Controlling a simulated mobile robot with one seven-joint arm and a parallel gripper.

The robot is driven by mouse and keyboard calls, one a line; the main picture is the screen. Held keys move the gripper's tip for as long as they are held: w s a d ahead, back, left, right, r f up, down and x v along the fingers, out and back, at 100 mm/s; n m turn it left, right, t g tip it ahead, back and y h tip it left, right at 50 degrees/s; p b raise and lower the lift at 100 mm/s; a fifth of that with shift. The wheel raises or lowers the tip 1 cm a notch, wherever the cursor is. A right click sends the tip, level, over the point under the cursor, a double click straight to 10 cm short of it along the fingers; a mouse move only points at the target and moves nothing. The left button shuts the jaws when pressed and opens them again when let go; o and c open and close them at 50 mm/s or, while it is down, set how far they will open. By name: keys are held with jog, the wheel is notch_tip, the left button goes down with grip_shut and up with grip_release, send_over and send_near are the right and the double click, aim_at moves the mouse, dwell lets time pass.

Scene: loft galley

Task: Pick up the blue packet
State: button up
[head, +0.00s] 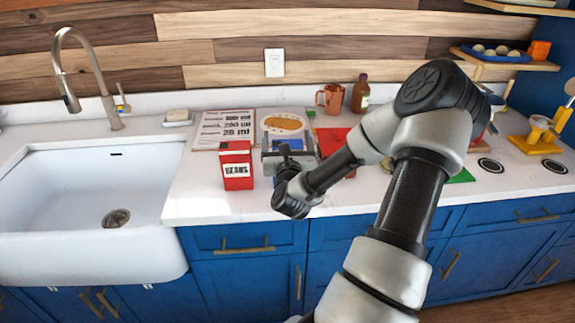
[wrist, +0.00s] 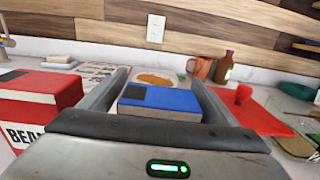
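The blue packet (wrist: 160,101) is a box with a dark square on its top, seen between the two fingers of my gripper (wrist: 160,88) in the wrist view. The fingers are wide apart, one along each side of the packet, with only narrow gaps; no firm contact shows. In the head view my gripper (head: 289,143) is over the counter, and the blue packet (head: 288,171) shows partly between its fingers. My wrist hides much of the packet there, and the gripper body hides its lower part in the wrist view.
A red beans box (head: 237,165) stands close left of my gripper, also large in the wrist view (wrist: 38,100). Behind are a printed card (head: 222,128) and a dish with orange-brown food (head: 284,123). A copper mug (head: 330,98) and brown bottle (head: 361,92) stand farther back. The sink is left.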

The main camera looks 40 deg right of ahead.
jog(key=c, duration=1.3)
